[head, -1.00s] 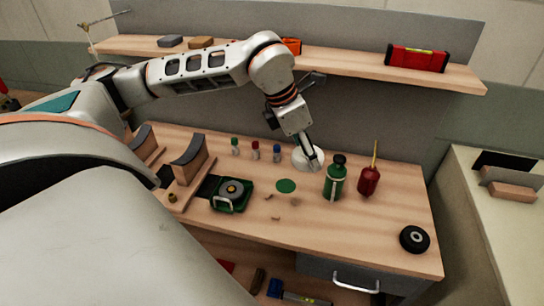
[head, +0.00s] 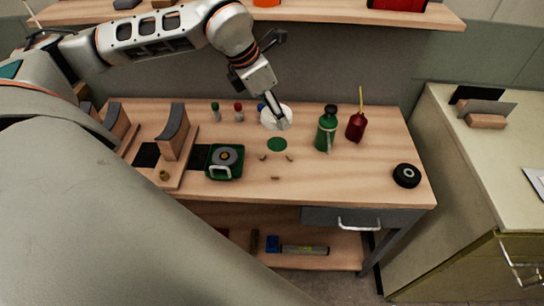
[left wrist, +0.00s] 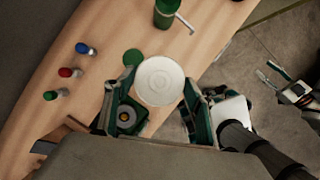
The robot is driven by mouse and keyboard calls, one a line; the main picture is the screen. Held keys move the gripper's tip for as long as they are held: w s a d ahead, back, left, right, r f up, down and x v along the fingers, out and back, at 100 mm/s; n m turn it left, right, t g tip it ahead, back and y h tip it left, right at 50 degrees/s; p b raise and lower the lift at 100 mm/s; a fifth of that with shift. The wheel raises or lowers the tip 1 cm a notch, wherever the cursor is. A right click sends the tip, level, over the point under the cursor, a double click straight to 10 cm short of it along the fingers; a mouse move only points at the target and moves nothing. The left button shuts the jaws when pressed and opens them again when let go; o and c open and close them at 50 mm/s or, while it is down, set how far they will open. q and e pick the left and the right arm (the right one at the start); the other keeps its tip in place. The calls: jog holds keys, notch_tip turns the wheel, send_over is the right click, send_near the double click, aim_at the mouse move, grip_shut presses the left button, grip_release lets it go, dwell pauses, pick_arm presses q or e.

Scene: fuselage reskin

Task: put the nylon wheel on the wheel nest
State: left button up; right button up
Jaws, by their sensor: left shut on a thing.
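The nylon wheel is a white disc (head: 272,118), held in my left gripper (head: 283,121) above the rear middle of the bench. In the left wrist view the wheel (left wrist: 160,81) sits between the fingers of the left gripper (left wrist: 158,88), its round face toward the camera. A flat green disc (head: 277,144) with several small brown pieces near it lies on the bench in front of the wheel; it looks like the wheel nest. The wheel is apart from it. My right gripper (left wrist: 270,77) shows at the right of the left wrist view, empty, its fingers apart.
A green bottle (head: 325,131) and a red oil can (head: 356,126) stand right of the wheel. Small capped bottles, green (head: 216,113) and red (head: 239,113), stand left. A green tape-measure-like tool (head: 225,161), wooden cradles (head: 176,138) and a black wheel (head: 406,175) are also there.

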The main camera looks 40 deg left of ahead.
pick_arm(q)
notch_tip(320, 180, down, 18)
jog(key=shift+r, duration=0.15)
dwell(0.3)
jog(key=o, duration=1.2)
jog(key=shift+r, duration=0.2)
jog(key=v, duration=1.1)
jog(key=shift+s+r, duration=0.1)
jog(key=shift+r, duration=0.2)
